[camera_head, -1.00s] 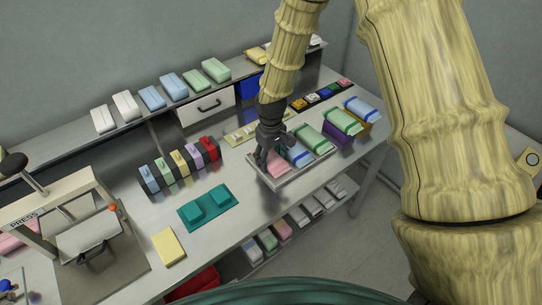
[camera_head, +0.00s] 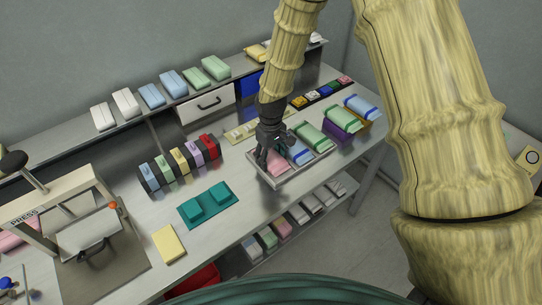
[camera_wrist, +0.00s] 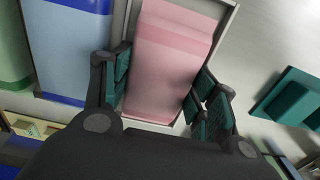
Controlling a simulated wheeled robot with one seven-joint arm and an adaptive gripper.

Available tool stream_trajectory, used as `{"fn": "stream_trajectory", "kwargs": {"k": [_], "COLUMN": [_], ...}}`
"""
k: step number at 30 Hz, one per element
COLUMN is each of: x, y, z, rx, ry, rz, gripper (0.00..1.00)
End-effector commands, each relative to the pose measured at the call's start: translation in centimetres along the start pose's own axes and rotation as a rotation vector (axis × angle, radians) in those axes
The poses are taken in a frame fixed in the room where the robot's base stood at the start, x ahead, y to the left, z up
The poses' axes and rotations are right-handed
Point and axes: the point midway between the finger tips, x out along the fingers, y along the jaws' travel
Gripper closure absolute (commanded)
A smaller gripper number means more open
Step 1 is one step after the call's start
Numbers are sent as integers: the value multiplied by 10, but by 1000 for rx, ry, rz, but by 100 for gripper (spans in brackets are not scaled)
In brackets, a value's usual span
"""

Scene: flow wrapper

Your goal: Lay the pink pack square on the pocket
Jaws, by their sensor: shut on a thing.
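The pink pack (camera_head: 278,165) lies at the left end of a grey tray, partly hidden by my gripper in the head view. In the wrist view the pink pack (camera_wrist: 170,60) lies between my two fingers, long side running away from the wrist. My gripper (camera_head: 266,158) is over the tray, its teal-padded fingers (camera_wrist: 158,95) shut on the pack's sides. The pack still appears to be within the tray (camera_head: 296,177). A teal plate with two raised blocks (camera_head: 208,203) lies left of the tray; I cannot tell whether it is the pocket.
A blue pack (camera_head: 299,151) lies beside the pink one, with green packs (camera_head: 312,136) beyond. A black rack of several coloured packs (camera_head: 178,163) stands to the left. A yellow pad (camera_head: 169,243) and a press (camera_head: 80,225) are further left.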

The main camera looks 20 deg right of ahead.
Motion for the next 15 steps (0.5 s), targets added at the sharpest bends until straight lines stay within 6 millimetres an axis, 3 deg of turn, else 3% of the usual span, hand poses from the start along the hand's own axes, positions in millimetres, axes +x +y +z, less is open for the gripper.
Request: {"fn": "stream_trajectory", "kwargs": {"k": [1, 2, 5, 15], "x": [0, 0, 0, 0], "y": [0, 0, 0, 0], "z": [0, 0, 0, 0], "rx": [0, 0, 0, 0], "ry": [0, 0, 0, 0], "rz": [0, 0, 0, 0], "gripper": [66, 36, 18, 17]}}
